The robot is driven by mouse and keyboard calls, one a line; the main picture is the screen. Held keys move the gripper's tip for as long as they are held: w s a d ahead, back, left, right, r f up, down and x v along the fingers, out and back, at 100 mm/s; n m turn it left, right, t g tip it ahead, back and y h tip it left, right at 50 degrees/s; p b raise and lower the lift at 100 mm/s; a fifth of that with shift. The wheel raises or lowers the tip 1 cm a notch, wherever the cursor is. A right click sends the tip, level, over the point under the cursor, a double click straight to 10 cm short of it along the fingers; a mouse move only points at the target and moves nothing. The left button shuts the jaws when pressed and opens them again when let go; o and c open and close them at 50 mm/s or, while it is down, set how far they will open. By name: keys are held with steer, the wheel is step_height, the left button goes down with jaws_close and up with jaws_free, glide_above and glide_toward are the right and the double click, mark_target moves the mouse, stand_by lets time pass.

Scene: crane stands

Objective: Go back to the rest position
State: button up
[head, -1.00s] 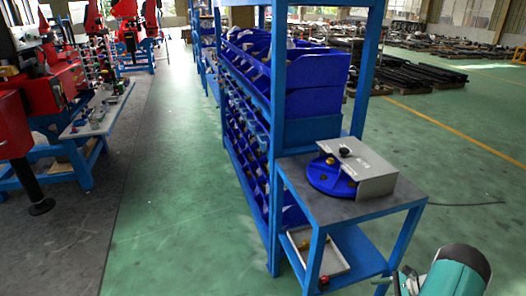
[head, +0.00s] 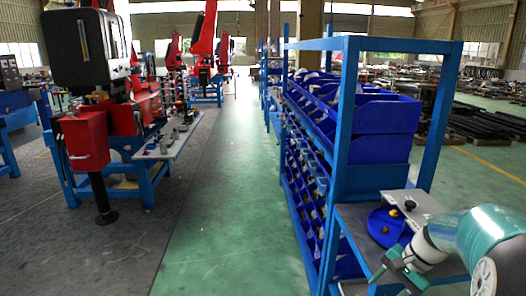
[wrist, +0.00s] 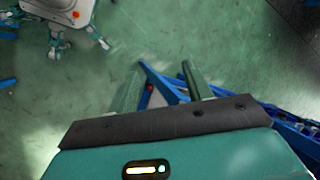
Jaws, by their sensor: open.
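My gripper (head: 388,268) is at the lower right of the head view, at the end of my teal and white arm. It is in front of the small blue-framed table (head: 350,225) and covers part of it. In the wrist view, the two fingers of my gripper (wrist: 161,70) stand apart with nothing between them. Behind them are blue frame bars and green floor. On the table, a round blue tray (head: 385,226) and a grey metal plate with a black knob (head: 410,205) are partly hidden by my arm.
A blue shelf rack with blue bins (head: 385,115) stands behind the table. A red and black machine (head: 85,140) on a blue stand is at the left. A bench with small parts (head: 168,145) is beside it. The green aisle (head: 225,190) between is clear.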

steer(key=s+a+r+n+t+h, duration=0.2)
steer(key=s+a+r+n, duration=0.3)
steer(key=s+a, duration=0.3)
steer(key=s+a+r+n+t+h, duration=0.2)
steer(key=s+a+r+n, duration=0.3)
steer(key=s+a, duration=0.3)
steer(key=shift+s+a+r+n+h, duration=0.3)
steer(key=shift+s+r, duration=0.1)
steer(key=shift+s, duration=0.2)
steer(key=shift+d, duration=0.1)
